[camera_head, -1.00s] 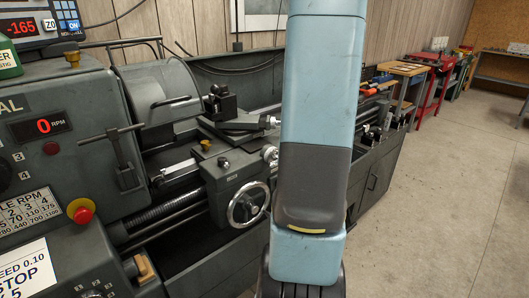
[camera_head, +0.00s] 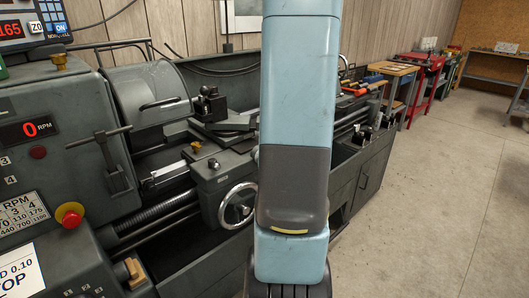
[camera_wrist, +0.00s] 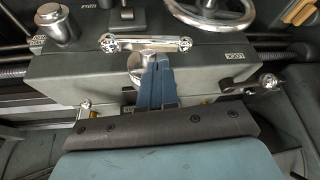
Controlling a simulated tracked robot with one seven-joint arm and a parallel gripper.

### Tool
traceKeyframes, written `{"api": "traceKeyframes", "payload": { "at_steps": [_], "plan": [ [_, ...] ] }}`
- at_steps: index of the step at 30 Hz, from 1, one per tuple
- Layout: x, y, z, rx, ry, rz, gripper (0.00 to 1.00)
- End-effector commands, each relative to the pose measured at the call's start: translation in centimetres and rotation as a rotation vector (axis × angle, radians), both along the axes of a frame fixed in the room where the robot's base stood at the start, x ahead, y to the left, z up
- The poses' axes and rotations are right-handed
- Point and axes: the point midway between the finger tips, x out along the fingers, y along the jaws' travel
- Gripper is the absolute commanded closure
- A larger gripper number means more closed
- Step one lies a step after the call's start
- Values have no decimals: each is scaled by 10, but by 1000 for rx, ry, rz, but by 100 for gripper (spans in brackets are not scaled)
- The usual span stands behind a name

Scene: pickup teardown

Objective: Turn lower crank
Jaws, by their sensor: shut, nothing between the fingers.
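In the wrist view, my gripper (camera_wrist: 160,62) is shut, its two blue fingers together and empty. A bright metal crank bar (camera_wrist: 145,43) with rounded ends lies level across the dark carriage housing just beyond the fingertips. Its round hub (camera_wrist: 137,62) is partly covered by the fingers. I cannot tell whether they touch. A second lever with a ball end (camera_wrist: 268,81) sticks out at the right of the housing. I cannot tell which is the lower crank. My arm hides this area in the head view.
A carriage handwheel (camera_head: 238,205) stands left of my arm in the head view and at the wrist view's top right (camera_wrist: 215,10). The grey lathe (camera_head: 85,150) fills the left. Open concrete floor (camera_head: 430,190) lies to the right, with workbenches (camera_head: 425,80) behind.

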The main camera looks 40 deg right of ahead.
Motion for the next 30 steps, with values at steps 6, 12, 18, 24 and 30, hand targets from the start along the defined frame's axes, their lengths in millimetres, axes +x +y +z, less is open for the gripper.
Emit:
{"api": "traceKeyframes", "payload": {
  "at_steps": [6,12,18,24,30],
  "plan": [
    [0,-1,10,-1,-1,1,100],
    [1,-3,44,-4,-3,3,100],
    [-14,22,56,-1,-1,1,100],
    [-26,45,69,-2,-2,3,100],
    [-35,64,81,-1,0,5,100]
  ]
}}
